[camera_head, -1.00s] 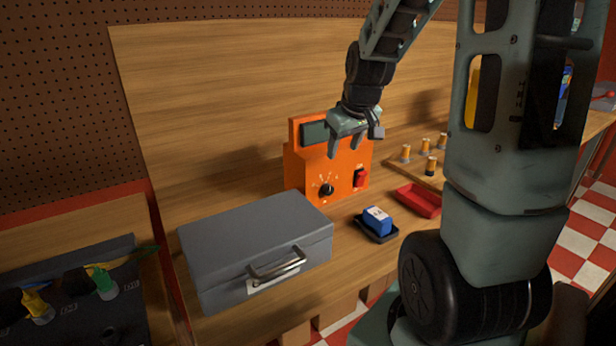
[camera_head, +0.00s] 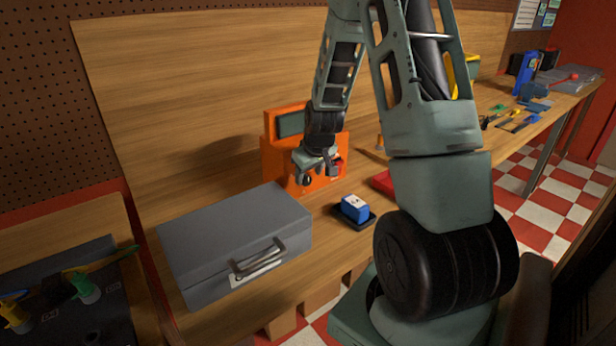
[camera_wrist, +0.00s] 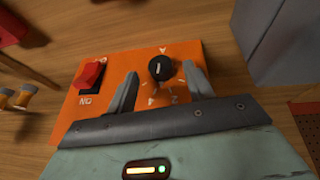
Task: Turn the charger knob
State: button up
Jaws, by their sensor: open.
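The orange charger (camera_head: 275,165) stands on the wooden bench against the back board. Its black knob (camera_wrist: 160,68) shows in the wrist view with a pale pointer line and white marks around it. My gripper (camera_wrist: 160,80) is open in front of the charger face, with one finger on each side of the knob. I cannot tell whether either finger touches it. In the head view my gripper (camera_head: 318,172) and wrist cover much of the charger's front. A red switch (camera_wrist: 90,74) sits beside the knob, left of the left finger in the wrist view.
A grey metal case (camera_head: 235,235) with a handle stands close, in front and left of the charger. A blue block (camera_head: 355,207) sits in a black tray (camera_head: 366,222) on the bench. A red tray (camera_head: 383,182) is partly behind my arm.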

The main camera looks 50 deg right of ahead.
aim_at(306, 180)
jog(key=shift+x, duration=1.3)
jog(key=c, duration=1)
jog(key=shift+o, duration=0.2)
jog(key=shift+s+d+f+y, duration=0.1)
jog(key=shift+s+f+y, duration=0.05)
jog(key=shift+y, duration=0.75)
jog(key=shift+m+t+y+p, duration=0.3)
jog(key=shift+y+p, duration=0.1)
jog(key=shift+p, duration=0.15)
